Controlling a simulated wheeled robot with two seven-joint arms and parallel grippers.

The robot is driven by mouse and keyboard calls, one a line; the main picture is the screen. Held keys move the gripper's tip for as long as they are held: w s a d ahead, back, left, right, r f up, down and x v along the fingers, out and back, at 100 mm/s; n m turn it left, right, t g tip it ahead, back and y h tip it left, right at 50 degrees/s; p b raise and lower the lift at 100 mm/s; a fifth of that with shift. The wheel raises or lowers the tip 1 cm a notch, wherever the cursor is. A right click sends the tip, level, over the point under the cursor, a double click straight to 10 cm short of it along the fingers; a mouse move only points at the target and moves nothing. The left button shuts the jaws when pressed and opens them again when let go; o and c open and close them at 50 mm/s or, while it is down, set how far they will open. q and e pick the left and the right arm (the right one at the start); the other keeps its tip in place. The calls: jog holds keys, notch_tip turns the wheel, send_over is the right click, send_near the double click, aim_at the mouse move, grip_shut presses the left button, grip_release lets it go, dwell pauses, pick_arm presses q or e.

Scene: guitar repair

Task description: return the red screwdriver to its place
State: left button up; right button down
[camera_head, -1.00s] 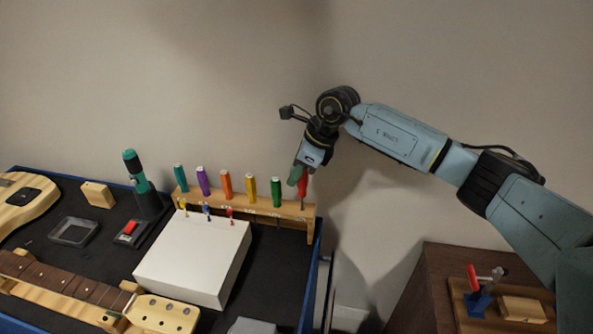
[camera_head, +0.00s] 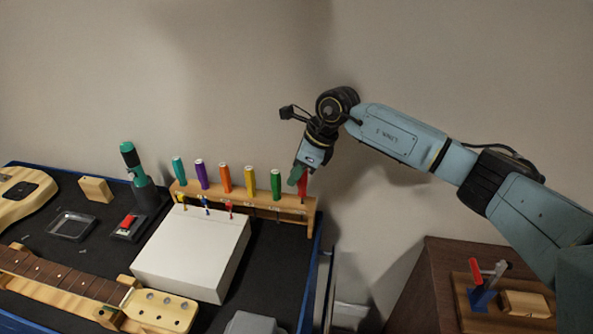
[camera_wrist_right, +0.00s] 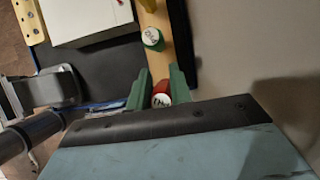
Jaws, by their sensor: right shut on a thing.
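The red screwdriver (camera_head: 303,187) stands upright at the right end of the wooden rack (camera_head: 181,187). Its handle bottom looks at or just above the rack's top; exact contact is hard to tell. My right gripper (camera_head: 299,179) comes from above and is shut on its handle. In the right wrist view, the green fingers (camera_wrist_right: 160,90) flank the red handle (camera_wrist_right: 161,99), whose round end cap shows. My left gripper is not in view.
Teal, purple, orange, yellow and green screwdrivers stand along the rack; the green one (camera_head: 276,185) is nearest my gripper. A guitar neck (camera_head: 70,287) lies front left. A brown cabinet (camera_head: 420,290) stands right.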

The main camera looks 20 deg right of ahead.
jog(key=shift+f+b, duration=0.8)
jog(key=shift+f, duration=0.4)
jog(key=c, duration=1.2)
grip_release()
jog(key=shift+r, duration=0.15)
jog(key=b+v, duration=0.1)
jog(key=v, duration=1.2)
jog(key=shift+d, duration=0.1)
